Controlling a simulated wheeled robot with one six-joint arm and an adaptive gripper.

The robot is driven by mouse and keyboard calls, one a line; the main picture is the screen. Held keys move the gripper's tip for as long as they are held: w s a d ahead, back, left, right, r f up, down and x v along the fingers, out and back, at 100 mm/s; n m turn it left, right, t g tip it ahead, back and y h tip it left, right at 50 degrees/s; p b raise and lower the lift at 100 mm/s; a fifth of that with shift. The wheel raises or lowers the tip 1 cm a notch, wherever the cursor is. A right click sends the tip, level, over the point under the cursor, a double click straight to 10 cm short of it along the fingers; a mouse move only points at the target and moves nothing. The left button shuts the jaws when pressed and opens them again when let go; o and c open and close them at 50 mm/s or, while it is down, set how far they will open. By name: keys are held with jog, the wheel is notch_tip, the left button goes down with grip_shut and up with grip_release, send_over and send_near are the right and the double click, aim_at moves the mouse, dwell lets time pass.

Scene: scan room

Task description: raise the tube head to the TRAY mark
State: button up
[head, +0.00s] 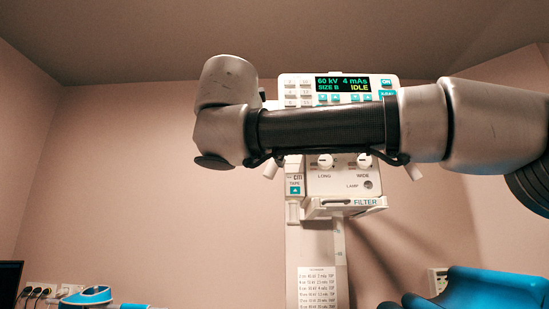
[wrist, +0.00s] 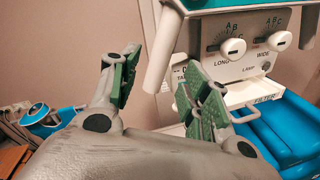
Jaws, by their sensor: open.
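The white tube head (head: 343,186) hangs on a pale column (head: 304,243) in the head view, its display reading 60 kV, 4 mAs, SIZE B, IDLE. My arm crosses in front of its middle. A pale handle (head: 272,168) hangs at its left and another (head: 413,172) at its right. In the wrist view my gripper (wrist: 160,80) is open and empty, its green-padded fingers spread either side of the left handle (wrist: 158,68) in the picture. Whether the handle lies between the pads or beyond them, I cannot tell.
A blue padded chair (head: 490,290) stands at lower right. A blue and white device (head: 87,294), sockets with plugs (head: 42,291) and a dark screen (head: 9,283) are at lower left. A printed chart (head: 318,286) is on the column. The wall left of the column looks clear.

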jog(key=v, duration=0.5)
dwell(0.4)
jog(key=w+a+f+m+g+y, duration=0.2)
jog(key=a+f+m+g+y, duration=0.15)
jog(key=f, duration=0.85)
jog(key=d+f+m+g, duration=0.3)
jog(key=d+f, duration=0.2)
jog(key=f, duration=0.4)
jog(key=d+f+m+g, duration=0.3)
jog(key=d+f, duration=0.1)
jog(key=f, duration=0.5)
jog(key=s+d+f+m+g, duration=0.4)
jog(key=d+f+m, duration=0.5)
jog(key=d+f, duration=0.6)
jog(key=s+d+f+m, duration=0.2)
jog(key=s+d+m, duration=0.3)
jog(key=d, duration=0.3)
jog(key=s+d+f+m, duration=0.2)
jog(key=s+d+m, duration=0.3)
jog(key=d, duration=0.4)
jog(key=shift+d+f+y, duration=0.2)
jog(key=shift+f+y, duration=0.2)
jog(key=shift+y, duration=0.05)
